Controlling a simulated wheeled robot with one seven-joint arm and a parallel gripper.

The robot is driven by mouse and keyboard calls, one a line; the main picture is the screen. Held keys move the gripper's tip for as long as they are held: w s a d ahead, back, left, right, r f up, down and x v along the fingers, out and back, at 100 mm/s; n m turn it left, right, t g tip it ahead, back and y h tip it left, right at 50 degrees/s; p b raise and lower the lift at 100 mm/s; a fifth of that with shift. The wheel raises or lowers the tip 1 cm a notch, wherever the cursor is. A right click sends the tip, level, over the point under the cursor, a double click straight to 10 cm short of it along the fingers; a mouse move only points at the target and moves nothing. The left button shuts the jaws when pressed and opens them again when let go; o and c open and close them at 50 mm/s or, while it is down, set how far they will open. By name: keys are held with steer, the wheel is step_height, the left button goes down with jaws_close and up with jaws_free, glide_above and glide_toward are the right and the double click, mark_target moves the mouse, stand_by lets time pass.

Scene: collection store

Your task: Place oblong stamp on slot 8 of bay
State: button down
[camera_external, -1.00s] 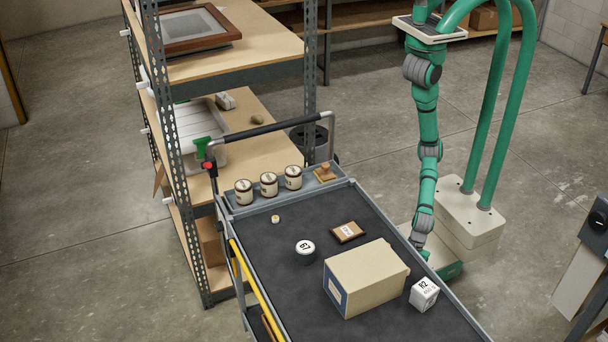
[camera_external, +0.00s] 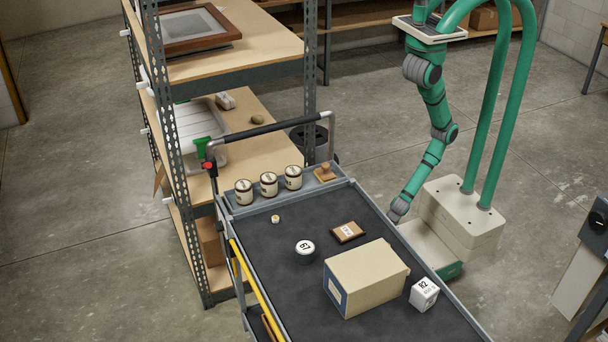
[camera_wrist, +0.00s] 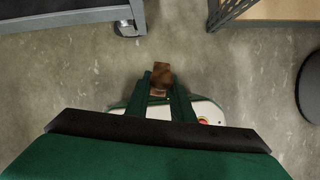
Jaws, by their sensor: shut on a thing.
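In the wrist view my gripper (camera_wrist: 163,92) is shut on a small brown wooden block, taken as the oblong stamp (camera_wrist: 161,73). It is held above bare floor. In the external view my arm hangs beyond the cart's right edge, with its end (camera_external: 397,212) low there; the stamp cannot be made out in that view. A white tray with lines across it (camera_external: 190,125) lies on the middle shelf, partly behind the rack post. It may be the bay, but no slot numbers are readable.
A cart (camera_external: 275,262) holds a cardboard box (camera_external: 365,278), a white cube (camera_external: 424,294), a round tin (camera_external: 305,248), a framed label (camera_external: 347,232), several jars and a wooden stamp (camera_external: 325,173). The metal shelf rack (camera_external: 310,60) stands behind it. A dark bin is beside the rack.

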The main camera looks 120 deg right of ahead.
steer(key=w+d+r+m+g+h, duration=0.1)
steer(key=w+d+r+m, duration=0.2)
steer(key=d, duration=0.9)
steer(key=w+d+r+m+h, duration=0.1)
steer(key=d+r+m, duration=0.3)
steer(key=d, duration=0.8)
steer(key=w+d+r+m+g+h, duration=0.1)
steer(key=w+d+r+m, duration=0.2)
steer(key=d, duration=0.9)
steer(key=d+r+m+g, duration=0.3)
steer(key=d+r+m, duration=0.5)
steer(key=d+r, duration=1.85)
steer(key=w+d+r, duration=0.1)
steer(key=w+r, duration=0.5)
steer(key=w+a+r+n+t, duration=0.1)
steer(key=w+a+r+n, duration=0.15)
steer(key=w+a, duration=0.4)
steer(key=w+a+r+n, duration=0.2)
steer(key=w+a+r, duration=0.1)
steer(key=w, duration=0.7)
steer(key=shift+m+h, duration=0.25)
steer(key=shift+h, duration=0.05)
steer(key=shift+w+a+f, duration=0.1)
steer(key=shift+w+f, duration=0.05)
steer(key=shift+f, duration=4.5)
